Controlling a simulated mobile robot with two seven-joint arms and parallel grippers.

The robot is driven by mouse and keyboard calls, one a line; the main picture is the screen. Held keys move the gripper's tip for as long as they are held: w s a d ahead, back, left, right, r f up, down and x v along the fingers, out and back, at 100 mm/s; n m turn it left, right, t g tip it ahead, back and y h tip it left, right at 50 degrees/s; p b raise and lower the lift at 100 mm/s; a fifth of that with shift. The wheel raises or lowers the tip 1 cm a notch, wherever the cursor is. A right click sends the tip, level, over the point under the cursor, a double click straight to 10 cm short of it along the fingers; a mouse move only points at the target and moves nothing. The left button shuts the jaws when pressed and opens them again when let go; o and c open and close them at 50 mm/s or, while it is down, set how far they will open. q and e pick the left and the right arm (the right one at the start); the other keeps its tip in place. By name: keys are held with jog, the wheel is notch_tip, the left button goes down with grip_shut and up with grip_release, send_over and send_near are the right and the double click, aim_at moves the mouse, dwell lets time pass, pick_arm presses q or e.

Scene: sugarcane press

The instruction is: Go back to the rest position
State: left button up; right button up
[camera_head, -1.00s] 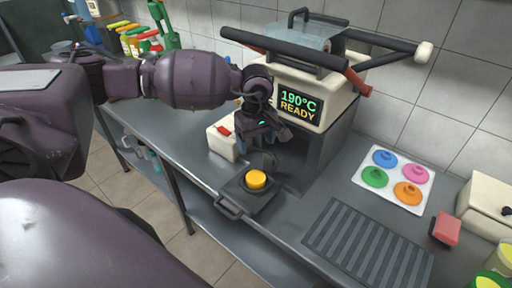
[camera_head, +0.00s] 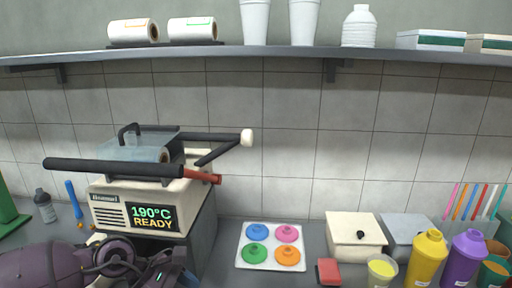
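My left arm comes in at the bottom left of the head view, and my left gripper (camera_head: 168,268) is at the bottom edge, in front of the sealing machine (camera_head: 135,215). Its fingertips are cut off or too dark to read, so I cannot tell whether it is open or shut. My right gripper is out of view. The machine is cream with a dark handle bar and its display reads 190°C READY. The counter directly in front of the machine is below the picture.
A white board (camera_head: 271,247) with coloured discs lies right of the machine. A red sponge (camera_head: 329,271), a cream box (camera_head: 356,236), a yellow bottle (camera_head: 427,258) and a purple bottle (camera_head: 465,259) stand further right. A wall shelf (camera_head: 290,51) holds rolls, cups and boxes.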

pick_arm(q)
jog(key=s+d+r+n+t+h, duration=0.1)
jog(key=s+d+r+n+h, duration=0.1)
jog(key=d+r+n+h, duration=0.25)
notch_tip(320, 180, up, 6)
jog(key=w+f+n+t+h, duration=0.1)
jog(key=w+n+t+h, duration=0.1)
jog(key=n+t, duration=1.35)
jog(key=s+a+f+n+g+y, duration=0.25)
jog(key=a+f+n+y, duration=0.55)
jog(key=n, duration=0.6)
jog(key=s+a+f+n+g+y, duration=0.1)
jog(key=s+a+f+n+y, duration=0.3)
jog(key=a+n+y, duration=0.7)
jog(key=s+d+f+n+g+h, duration=0.1)
jog(key=s+f+n+g, duration=0.4)
jog(key=s, duration=0.3)
jog(key=s+d+f+n+g+h, duration=0.1)
jog(key=s+f+n+g+h, duration=0.2)
jog(key=s+n, duration=0.4)
jog(key=w+f+m+t, duration=0.1)
jog(key=w+f+t, duration=0.5)
jog(key=f, duration=0.4)
jog(key=shift+d+m+t, duration=0.15)
jog(key=shift+m+t, duration=0.15)
